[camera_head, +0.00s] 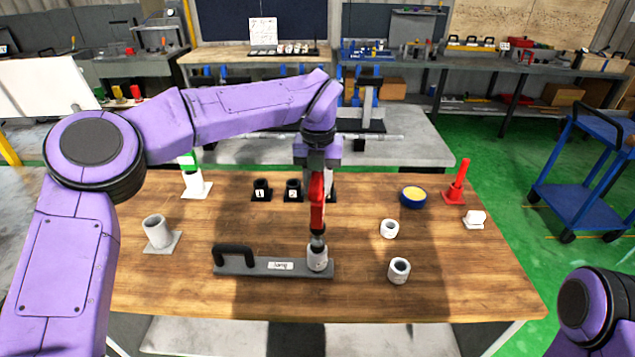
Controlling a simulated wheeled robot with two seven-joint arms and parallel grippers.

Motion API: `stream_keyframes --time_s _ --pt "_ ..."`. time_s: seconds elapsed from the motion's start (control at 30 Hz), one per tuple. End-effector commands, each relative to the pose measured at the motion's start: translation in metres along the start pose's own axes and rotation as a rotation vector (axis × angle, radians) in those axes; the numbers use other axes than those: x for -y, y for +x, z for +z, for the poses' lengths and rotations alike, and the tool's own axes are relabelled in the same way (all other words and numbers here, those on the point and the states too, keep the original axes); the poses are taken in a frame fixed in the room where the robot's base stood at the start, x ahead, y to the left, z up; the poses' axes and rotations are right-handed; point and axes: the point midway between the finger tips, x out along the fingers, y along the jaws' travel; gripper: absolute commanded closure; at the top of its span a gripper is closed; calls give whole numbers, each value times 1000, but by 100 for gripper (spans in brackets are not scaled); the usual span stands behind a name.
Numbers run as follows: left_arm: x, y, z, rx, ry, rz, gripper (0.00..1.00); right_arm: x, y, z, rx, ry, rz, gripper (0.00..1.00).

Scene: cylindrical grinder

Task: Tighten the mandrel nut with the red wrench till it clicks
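The red wrench (317,204) hangs upright from my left gripper (318,172), which appears shut on its upper end. The fingertips are partly hidden by the gripper body. The wrench's dark lower end meets the top of a light grey ring-shaped part (317,261) at the right end of a grey mandrel plate (262,267). The plate has a black handle and a white label. The mandrel nut is hidden or too small to make out under the wrench. My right gripper is out of view; only part of my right arm shows at lower right.
Two grey rings (389,229) (399,270) stand right of the plate. A blue-rimmed yellow dish (413,197), red stand (456,184) and white block (475,218) lie farther right. Black numbered cups (262,190) stand behind. A grey cup on a base (157,233) is at left.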

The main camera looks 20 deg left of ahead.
Motion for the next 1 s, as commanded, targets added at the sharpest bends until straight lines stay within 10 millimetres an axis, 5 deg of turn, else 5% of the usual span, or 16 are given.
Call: stream_keyframes --time_s 1.0 --pt "0 -50 0 0 -8 0 100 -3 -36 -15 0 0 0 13"
